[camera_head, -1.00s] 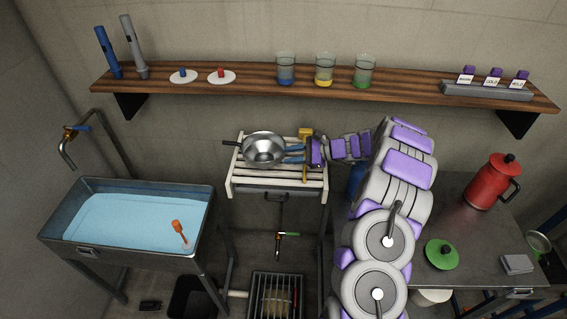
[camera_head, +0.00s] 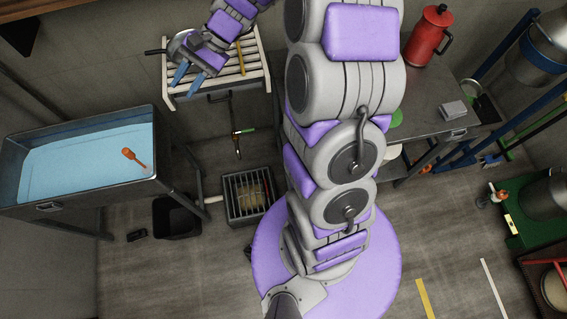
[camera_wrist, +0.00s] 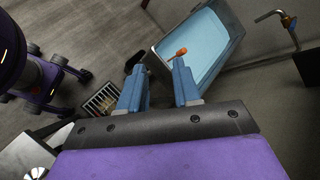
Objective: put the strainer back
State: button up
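A shiny metal bowl with a dark handle (camera_head: 180,46), which looks like the strainer, sits on a white slatted rack (camera_head: 256,72). My gripper partly covers it, so its mesh cannot be made out. My gripper (camera_head: 186,79) is over the rack's front left part, its blue fingers pointing down toward the front. In the wrist view my gripper (camera_wrist: 160,72) has its fingers apart with nothing held between them. Contact between the fingers and the bowl cannot be told.
A water-filled basin (camera_head: 160,140) with an orange tool (camera_head: 133,159) stands left of the rack. A valve pipe (camera_head: 236,133) hangs below the rack, above a floor grate (camera_head: 226,199). A red pot (camera_head: 427,37) stands on the right-hand counter. A black bin (camera_head: 177,217) is on the floor.

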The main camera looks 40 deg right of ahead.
jog(key=s+a+r+n+g+h, duration=0.1)
jog(key=s+a+n+h, duration=0.1)
jog(key=s, duration=0.4)
jog(key=s+a+r+n+g+h, duration=0.1)
jog(key=s+a+n+h, duration=0.1)
jog(key=s, duration=0.5)
jog(key=s+d+n+h, duration=0.2)
jog(key=s+d+h, duration=0.1)
jog(key=s, duration=0.6)
jog(key=s+d+n+h, duration=0.3)
jog(key=s+d, duration=0.2)
jog(key=s, duration=0.4)
jog(key=shift+s+d+n, duration=0.2)
jog(key=shift+d+n, duration=0.1)
jog(key=shift+d, duration=0.05)
jog(key=shift+a, duration=0.1)
